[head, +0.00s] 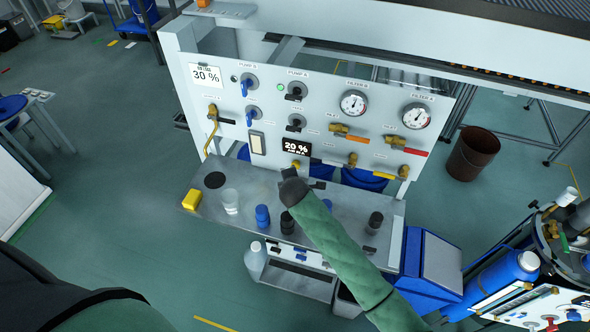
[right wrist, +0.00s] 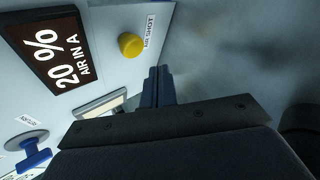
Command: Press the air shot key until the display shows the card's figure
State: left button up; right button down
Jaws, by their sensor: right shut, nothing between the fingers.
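The card (head: 207,75) at the panel's upper left reads 30 %. The dark display (head: 296,147) low in the middle of the panel reads 20 %; in the right wrist view the display (right wrist: 55,58) reads 20 % AIR IN A. The yellow round air shot key (right wrist: 131,45) sits beside its AIR SHOT label, and shows just under the display in the head view (head: 296,163). My right gripper (right wrist: 160,72) is shut and empty, its fingertips close to the key with a visible gap. In the head view my right gripper (head: 291,178) is just below the key. My left gripper is not in view.
The panel (head: 325,125) carries gauges (head: 354,103), valves and blue knobs. A bin (head: 472,153) stands at right.

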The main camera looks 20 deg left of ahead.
aim_at(296, 164)
jog(key=shift+w, duration=1.05)
jog(key=shift+w+r, duration=0.1)
dwell(1.3)
jog(key=shift+w, duration=0.4)
